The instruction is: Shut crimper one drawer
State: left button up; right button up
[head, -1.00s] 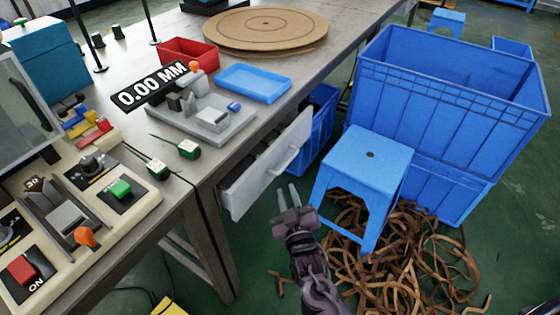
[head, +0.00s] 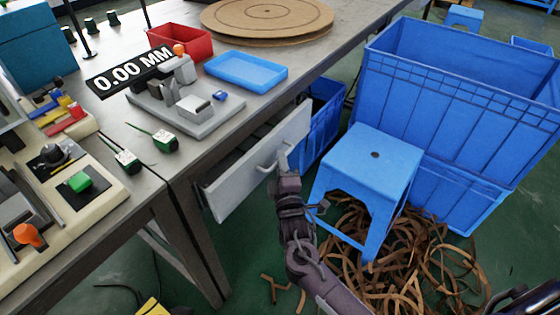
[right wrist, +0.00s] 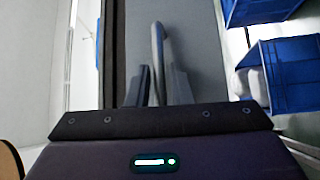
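The drawer (head: 258,165) under the workbench has a light grey front and stands pulled out, with its inside showing behind the front. Its handle (head: 268,160) is a pale bar on the front. My right gripper (head: 284,160) is at the handle, in front of the drawer. In the right wrist view the handle (right wrist: 157,50) runs between the fingers of my right gripper (right wrist: 161,88), against the grey drawer front (right wrist: 195,35). The fingers stand apart, with a small gap at the right one; firm contact is not clear. My left gripper is not in view.
A blue stool (head: 372,155) stands close right of my right arm, with large blue crates (head: 455,105) behind it. Brown strips (head: 400,250) lie on the floor. The bench holds a measuring device (head: 190,105), a blue tray (head: 246,71) and a red bin (head: 180,42).

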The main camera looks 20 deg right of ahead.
aim_at(269, 157)
jog(key=shift+w+r, duration=0.1)
jog(key=shift+w, duration=0.6)
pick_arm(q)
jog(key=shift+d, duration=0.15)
pick_arm(e)
jog(key=shift+d, duration=0.1)
grip_shut()
jog(key=w+a, duration=0.1)
jog(key=w+a+b, duration=0.1)
jog(key=w, duration=0.1)
jog(key=shift+a, duration=0.25)
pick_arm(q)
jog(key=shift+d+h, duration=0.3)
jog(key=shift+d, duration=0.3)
pick_arm(e)
jog(key=shift+w+a+r, duration=0.1)
jog(key=shift+w+a, duration=0.05)
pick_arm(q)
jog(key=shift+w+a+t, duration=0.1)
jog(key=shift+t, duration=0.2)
pick_arm(e)
grip_release()
